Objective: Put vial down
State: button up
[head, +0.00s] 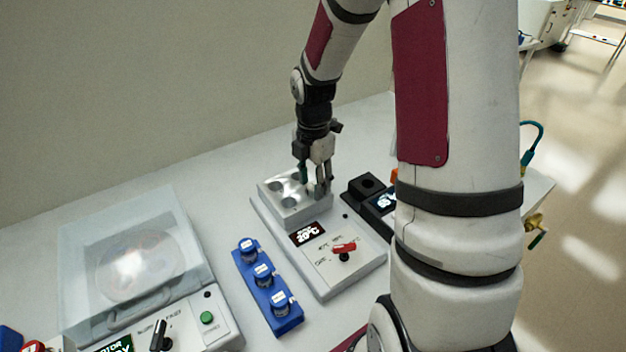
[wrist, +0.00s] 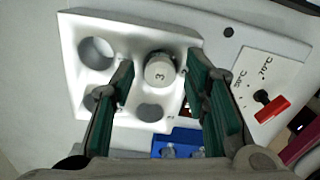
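The vial, with a white cap marked 3 (wrist: 160,70), stands in one hole of the pale metal block in the wrist view (wrist: 185,38). The block's other holes look empty, one partly hidden by a finger. In the head view the block (head: 292,215) sits on a white heater unit (head: 322,268). My gripper (head: 315,183) is down at the block's right side, and its fingers hide the vial there. In the wrist view my gripper (wrist: 158,66) has its green-padded fingers either side of the cap, with a gap on both sides; it is open.
A blue rack (head: 258,292) with three capped vials stands left of the heater. A clear-lidded machine (head: 130,262) is further left. A black device (head: 368,190) is close on the right. The heater has a red knob (head: 343,249). Bare bench lies behind the block.

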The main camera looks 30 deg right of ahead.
aim_at(313, 185)
notch_tip(313, 185, up, 12)
jog(key=s+a+r+m+t, duration=0.2)
jog(key=s+a+r+m, duration=0.3)
jog(key=s+m, duration=0.4)
jog(key=s+a+r+m+t, duration=0.3)
jog(key=s+a+r+m, duration=0.2)
jog(key=s+a+m, duration=0.3)
jog(key=shift+s+r+m, duration=0.4)
jog(key=shift+s+m, duration=0.8)
jog(key=shift+m, duration=0.4)
